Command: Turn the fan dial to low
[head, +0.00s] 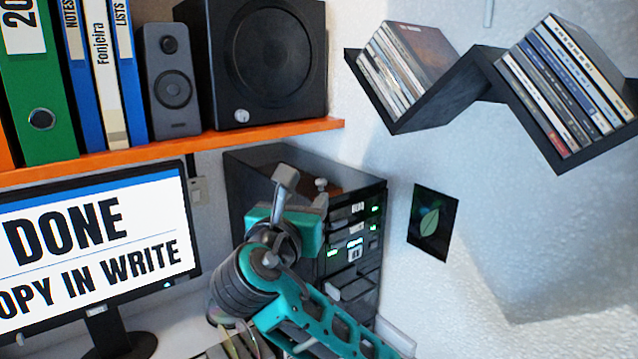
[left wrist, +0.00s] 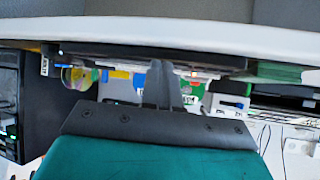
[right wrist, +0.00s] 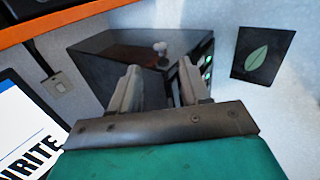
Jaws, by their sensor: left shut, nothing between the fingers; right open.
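A dark computer tower (head: 260,165) stands against the wall, with green lights and small panels on its front (head: 352,250). It also shows in the right wrist view (right wrist: 100,60). I cannot clearly make out the fan dial on that front; my right arm covers part of the tower. My right gripper (head: 302,192) is in front of the tower near its top edge, open and empty. In the right wrist view its two fingers (right wrist: 160,78) stand apart before the tower. My left gripper (left wrist: 164,72) shows only in the left wrist view, shut and empty, below a white edge.
A small pale knob-like object (right wrist: 160,47) is at the tower's top. An orange shelf (head: 200,143) with binders and speakers hangs above. A monitor (head: 90,250) stands left. Black disc shelves (head: 440,95) and a leaf picture (head: 432,222) are on the right wall.

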